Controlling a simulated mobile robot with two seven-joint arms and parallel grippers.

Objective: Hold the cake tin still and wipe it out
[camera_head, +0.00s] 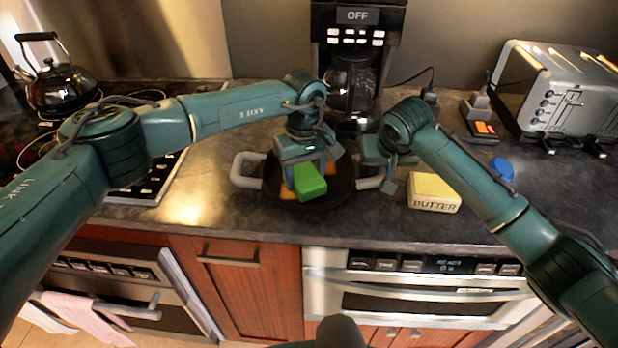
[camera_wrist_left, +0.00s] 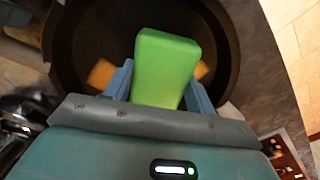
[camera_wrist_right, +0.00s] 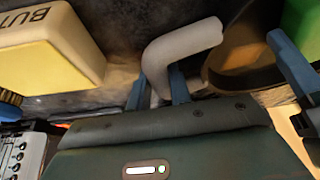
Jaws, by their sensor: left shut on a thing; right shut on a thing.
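The cake tin (camera_head: 325,199) is a round dark pan with two light grey loop handles, standing on the counter. Its dark inside also shows in the left wrist view (camera_wrist_left: 225,60). Orange-brown patches (camera_wrist_left: 101,74) show inside it. My left gripper (camera_head: 308,176) is shut on a green sponge (camera_head: 310,186) and holds it over the inside of the tin. Whether the sponge touches the bottom is hard to tell. My right gripper (camera_wrist_right: 160,90) is shut on the tin's right handle (camera_wrist_right: 182,48). The handle's other end is partly hidden in the head view.
A butter block (camera_head: 434,192) lies to the right of the tin. A coffee maker (camera_head: 352,85) stands behind, a toaster (camera_head: 556,95) at back right, and a kettle (camera_head: 62,88) on the stove at left. A blue cap-like thing (camera_head: 502,169) lies beyond the butter.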

